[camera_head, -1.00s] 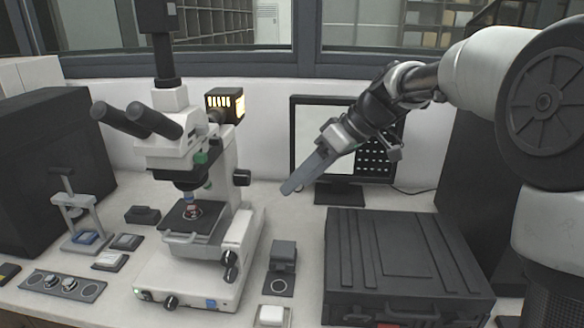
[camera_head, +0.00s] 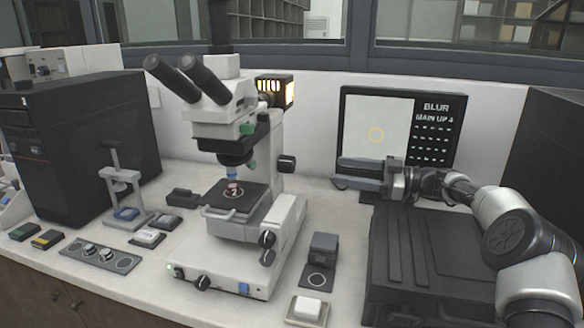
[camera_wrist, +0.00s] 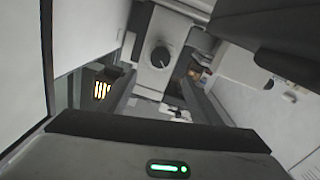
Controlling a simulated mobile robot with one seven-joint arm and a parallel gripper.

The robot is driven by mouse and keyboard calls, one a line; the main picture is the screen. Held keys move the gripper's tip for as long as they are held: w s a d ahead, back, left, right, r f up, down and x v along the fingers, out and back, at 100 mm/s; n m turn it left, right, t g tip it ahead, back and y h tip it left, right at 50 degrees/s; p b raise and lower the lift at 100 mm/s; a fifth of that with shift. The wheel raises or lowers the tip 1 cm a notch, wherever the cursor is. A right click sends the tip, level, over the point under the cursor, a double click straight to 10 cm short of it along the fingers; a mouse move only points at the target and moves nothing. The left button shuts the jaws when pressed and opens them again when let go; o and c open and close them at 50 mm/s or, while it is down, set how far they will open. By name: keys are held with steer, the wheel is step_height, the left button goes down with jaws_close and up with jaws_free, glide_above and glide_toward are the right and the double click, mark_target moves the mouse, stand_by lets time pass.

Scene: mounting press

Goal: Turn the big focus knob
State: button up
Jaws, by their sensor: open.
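The white microscope (camera_head: 262,214) stands on the bench. A large round black knob (camera_head: 286,163) sticks out from the right side of its upright arm. I take it to be the big focus knob; it also shows in the wrist view (camera_wrist: 160,57), with a pale mark on its face. Two smaller dark knobs (camera_head: 268,248) sit lower on the base's right side. My gripper (camera_head: 338,173) is open and empty, level, pointing left at the arm knob with a gap between. In the wrist view the knob appears between and beyond the two fingers.
A monitor (camera_head: 376,120) behind my gripper reads "BLUR" and "MAIN UP 4". A black case (camera_head: 400,262) lies below my arm. The lit lamp housing (camera_head: 275,92) sits behind the microscope. Bench space between microscope and case holds a small dark block (camera_head: 323,247).

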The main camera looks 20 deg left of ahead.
mark_target(294, 165)
steer(key=a, duration=1.5)
steer(key=shift+a, duration=0.25)
steer(key=c, duration=1.1)
